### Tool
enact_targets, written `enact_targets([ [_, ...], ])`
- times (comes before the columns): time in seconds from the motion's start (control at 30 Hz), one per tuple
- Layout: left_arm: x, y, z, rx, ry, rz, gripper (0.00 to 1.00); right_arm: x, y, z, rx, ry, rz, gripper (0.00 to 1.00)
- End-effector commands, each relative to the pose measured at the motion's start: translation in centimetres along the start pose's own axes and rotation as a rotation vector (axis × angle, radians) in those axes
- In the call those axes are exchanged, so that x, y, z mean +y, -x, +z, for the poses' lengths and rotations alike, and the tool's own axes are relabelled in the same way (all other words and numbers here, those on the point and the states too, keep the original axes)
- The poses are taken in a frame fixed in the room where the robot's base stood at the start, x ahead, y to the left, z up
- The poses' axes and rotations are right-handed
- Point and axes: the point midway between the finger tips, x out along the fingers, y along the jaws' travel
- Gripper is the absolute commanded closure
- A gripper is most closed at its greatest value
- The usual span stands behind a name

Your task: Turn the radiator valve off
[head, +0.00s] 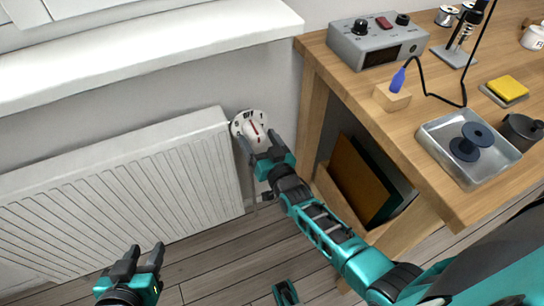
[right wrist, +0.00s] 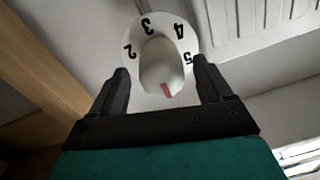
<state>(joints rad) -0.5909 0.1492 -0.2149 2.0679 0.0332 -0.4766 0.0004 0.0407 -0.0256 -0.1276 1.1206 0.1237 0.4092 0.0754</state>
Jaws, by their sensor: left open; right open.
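The radiator valve (head: 250,126) is a white round dial with black numbers at the right end of the white radiator (head: 130,180). In the right wrist view its knob (right wrist: 160,68) has a red mark at the lower edge, and the digits 2, 3, 4 and 5 show on the dial. My right gripper (head: 262,149) is at the valve, open. In the right wrist view its fingers (right wrist: 161,88) stand on either side of the knob, with gaps visible on both sides. My left gripper (head: 137,264) is open and empty, low in front of the radiator.
A wooden workbench (head: 440,190) stands right of the valve, close to my right arm. On it are a grey control box (head: 377,46), a metal tray (head: 440,140) and a soldering stand (head: 455,55). A wooden bin (head: 395,225) sits underneath. A white sill (head: 150,50) overhangs the radiator.

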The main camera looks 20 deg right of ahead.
Motion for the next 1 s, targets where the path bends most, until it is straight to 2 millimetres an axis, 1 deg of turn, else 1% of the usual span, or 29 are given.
enact_targets([
  [0.03,0.1,0.3,-0.5,0.0,0.003,0.0,0.57,0.0,1.3,-0.1,-0.004,0.0,0.001,0.21],
  [0.2,0.2,0.9,-1.2,-0.001,0.006,0.0,0.57,0.0,5.1,-0.2,-0.002,0.001,0.0,0.21],
  [0.3,0.1,1.1,-1.5,0.0,0.005,0.0,0.57,0.0,7.0,-0.1,-0.003,0.001,0.0,0.21],
  [0.43,0.1,1.2,-1.6,0.001,0.004,-0.002,0.57,0.0,8.8,-0.1,-0.001,0.002,-0.001,0.21],
  [0.6,0.0,1.2,-1.1,-0.005,0.003,-0.005,0.57,0.0,9.9,-0.1,0.001,0.001,-0.001,0.21],
  [0.77,-0.1,1.2,-0.7,-0.013,0.0,-0.006,0.57,0.0,10.0,-0.1,0.002,0.001,-0.001,0.21],
  [1.0,-0.2,1.2,-0.7,-0.014,-0.005,-0.007,0.57,0.0,10.0,-0.1,0.001,0.001,-0.001,0.21],
])
